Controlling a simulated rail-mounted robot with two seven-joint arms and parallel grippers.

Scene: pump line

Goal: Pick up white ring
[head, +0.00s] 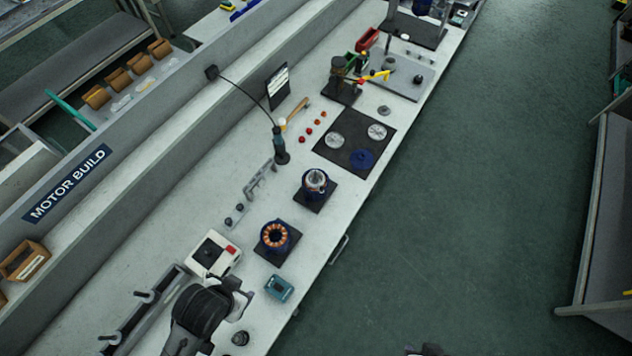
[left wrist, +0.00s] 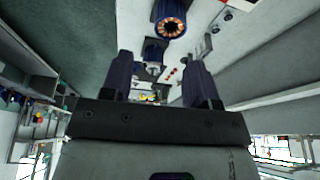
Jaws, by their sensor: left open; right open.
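No plain white ring can be told for certain. Two pale round parts, one at left (head: 334,140) and one at right (head: 377,131), lie flat on a dark mat (head: 335,157) in the head view. A small whitish round shape (head: 283,123) shows by a tan-handled tool. My left gripper (head: 240,293) is at the lower left of the head view, far from these parts. In the left wrist view its two dark fingers (left wrist: 160,84) stand apart with nothing between them. Only a dark tip of my right gripper (head: 426,350) shows at the bottom edge, over the floor.
A copper-wound stator (head: 276,236) and a blue motor housing (head: 315,182) stand between my left gripper and the mat. The aisle (head: 470,200) is clear.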

